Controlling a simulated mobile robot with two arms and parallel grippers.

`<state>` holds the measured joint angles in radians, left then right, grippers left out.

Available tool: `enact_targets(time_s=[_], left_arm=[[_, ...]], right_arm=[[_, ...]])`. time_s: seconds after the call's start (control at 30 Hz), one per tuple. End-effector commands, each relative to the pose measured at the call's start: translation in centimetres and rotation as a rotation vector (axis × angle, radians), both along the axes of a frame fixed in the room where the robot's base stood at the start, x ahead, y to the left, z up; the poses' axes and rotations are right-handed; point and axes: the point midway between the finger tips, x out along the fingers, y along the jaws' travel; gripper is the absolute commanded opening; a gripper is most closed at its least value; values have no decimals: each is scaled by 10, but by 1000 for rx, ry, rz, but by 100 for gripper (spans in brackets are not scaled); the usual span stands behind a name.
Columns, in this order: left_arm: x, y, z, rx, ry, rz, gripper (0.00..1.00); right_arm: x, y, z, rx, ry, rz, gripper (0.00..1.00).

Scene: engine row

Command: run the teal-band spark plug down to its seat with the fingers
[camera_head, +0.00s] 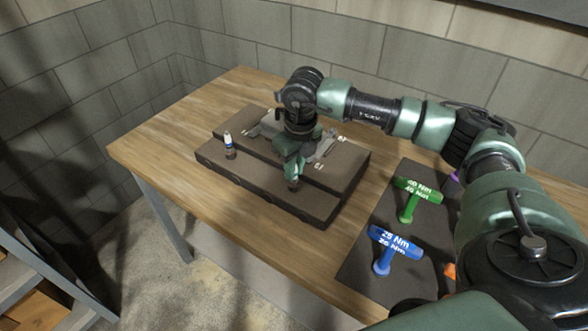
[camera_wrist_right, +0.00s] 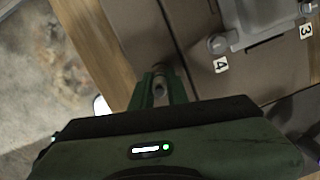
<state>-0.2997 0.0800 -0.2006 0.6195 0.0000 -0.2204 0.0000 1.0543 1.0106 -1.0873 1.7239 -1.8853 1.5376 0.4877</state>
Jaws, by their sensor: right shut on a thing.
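My right gripper (camera_head: 292,176) points down over the front step of the dark brown block (camera_head: 321,207). Its green fingers also show in the right wrist view (camera_wrist_right: 160,88). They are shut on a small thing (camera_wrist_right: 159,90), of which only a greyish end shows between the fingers. I cannot see a teal band on it, so I cannot tell which plug it is or how it sits. A spark plug (camera_head: 228,141) with a white top and a blue-looking band stands upright on the block, to the left of my gripper. My left gripper is not in view.
A grey engine part (camera_head: 326,147) lies on the block's back step; labels 4 (camera_wrist_right: 220,65) and 3 (camera_wrist_right: 305,31) mark places there. A green T-handle (camera_head: 417,190) and a blue T-handle (camera_head: 395,242) stand on a dark mat at right. The wooden table's left end (camera_head: 160,146) is clear.

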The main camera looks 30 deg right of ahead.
Motion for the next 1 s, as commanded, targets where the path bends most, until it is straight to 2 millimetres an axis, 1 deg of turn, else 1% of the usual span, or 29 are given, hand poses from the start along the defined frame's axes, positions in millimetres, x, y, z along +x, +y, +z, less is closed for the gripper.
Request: enact_targets(time_s=[0.4,0.53,0.67,1.0], left_arm=[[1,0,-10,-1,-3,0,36],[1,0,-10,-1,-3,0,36],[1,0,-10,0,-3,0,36],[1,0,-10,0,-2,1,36]], right_arm=[[1,1,-1,2,-2,-636,0],[1,1,-1,2,-2,-799,0],[1,0,0,1,-2,-864,0],[1,0,0,2,-3,-866,0]])
